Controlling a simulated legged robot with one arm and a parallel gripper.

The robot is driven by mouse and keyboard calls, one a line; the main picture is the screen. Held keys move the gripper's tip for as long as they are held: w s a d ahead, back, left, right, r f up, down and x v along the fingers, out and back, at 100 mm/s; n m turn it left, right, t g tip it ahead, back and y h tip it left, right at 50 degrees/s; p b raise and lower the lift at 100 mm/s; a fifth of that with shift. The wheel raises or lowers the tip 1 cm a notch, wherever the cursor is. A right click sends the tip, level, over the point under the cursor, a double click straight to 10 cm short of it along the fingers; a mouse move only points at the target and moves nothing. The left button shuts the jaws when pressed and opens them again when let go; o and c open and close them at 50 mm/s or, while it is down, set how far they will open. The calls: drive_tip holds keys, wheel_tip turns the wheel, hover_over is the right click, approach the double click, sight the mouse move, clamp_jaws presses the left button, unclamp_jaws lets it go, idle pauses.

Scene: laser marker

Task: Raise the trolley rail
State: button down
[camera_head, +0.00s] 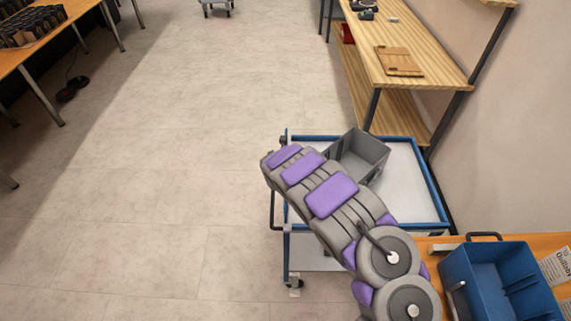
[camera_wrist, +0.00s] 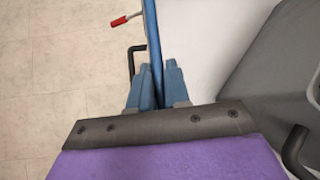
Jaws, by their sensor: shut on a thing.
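The trolley (camera_head: 405,195) has a blue frame and a pale top shelf, and stands in front of me at right of centre. In the wrist view its blue rail (camera_wrist: 152,35) runs from the top edge down between my fingers. My gripper (camera_wrist: 158,82) is shut on this rail, one blue-grey finger on each side. In the head view my arm hides the gripper and the gripped part of the rail. A black bent handle (camera_wrist: 132,60) is just left of the fingers. A red-tipped lever (camera_wrist: 120,20) sticks out left of the rail.
A grey bin (camera_head: 360,155) sits on the trolley beside my arm; it also fills the right of the wrist view (camera_wrist: 270,70). A blue crate (camera_head: 490,275) is at lower right. A wooden workbench (camera_head: 400,35) stands behind the trolley.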

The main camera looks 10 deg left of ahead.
drive_tip(key=c, duration=1.2)
unclamp_jaws()
drive_tip(key=shift+r, duration=0.1)
drive_tip(key=shift+s+r, duration=0.2)
drive_tip(key=p+v, duration=0.3)
drive_tip(key=v, duration=1.3)
drive_tip(key=shift+s, duration=0.25)
drive_tip(key=shift+r, duration=0.15)
